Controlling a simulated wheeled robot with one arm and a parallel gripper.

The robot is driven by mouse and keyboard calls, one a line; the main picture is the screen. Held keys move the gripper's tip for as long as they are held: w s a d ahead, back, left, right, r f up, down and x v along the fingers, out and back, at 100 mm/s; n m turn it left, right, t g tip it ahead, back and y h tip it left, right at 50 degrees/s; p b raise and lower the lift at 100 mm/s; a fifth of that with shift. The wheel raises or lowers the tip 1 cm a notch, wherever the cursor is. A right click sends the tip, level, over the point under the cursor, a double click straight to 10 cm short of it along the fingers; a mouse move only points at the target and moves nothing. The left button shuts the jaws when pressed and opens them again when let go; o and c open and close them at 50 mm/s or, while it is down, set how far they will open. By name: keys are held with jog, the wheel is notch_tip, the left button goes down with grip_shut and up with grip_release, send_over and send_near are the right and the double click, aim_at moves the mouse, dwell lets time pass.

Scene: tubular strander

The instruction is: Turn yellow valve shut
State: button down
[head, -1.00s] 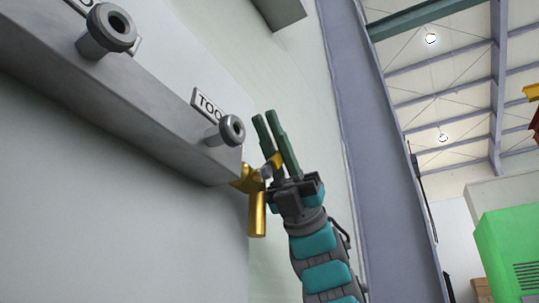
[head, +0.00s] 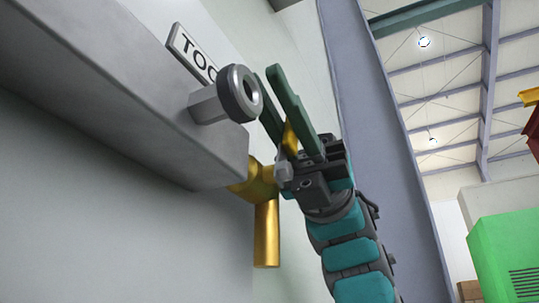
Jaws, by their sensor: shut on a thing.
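The yellow valve (head: 266,225) sits at the end of the grey manifold bar, with its brass-coloured outlet pipe pointing down. Its yellow handle (head: 291,137) shows between the fingers of my gripper (head: 279,105). My gripper is shut on this handle, with its two green fingers pointing up and left past it. A small grey nut or stem (head: 284,172) shows beside the valve body, close to the gripper's base. The gripper partly hides the handle, so its full angle cannot be told.
The grey manifold bar (head: 110,80) runs along the pale wall. A round grey port fitting (head: 238,94) sticks out close to my fingers, beside a sign (head: 192,54) reading "TOO", partly hidden. A grey column (head: 375,130) stands behind my arm. A green cabinet (head: 505,255) is far right.

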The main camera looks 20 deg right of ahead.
jog(key=shift+s+a, duration=0.1)
dwell(0.5)
jog(key=c, duration=0.9)
grip_release()
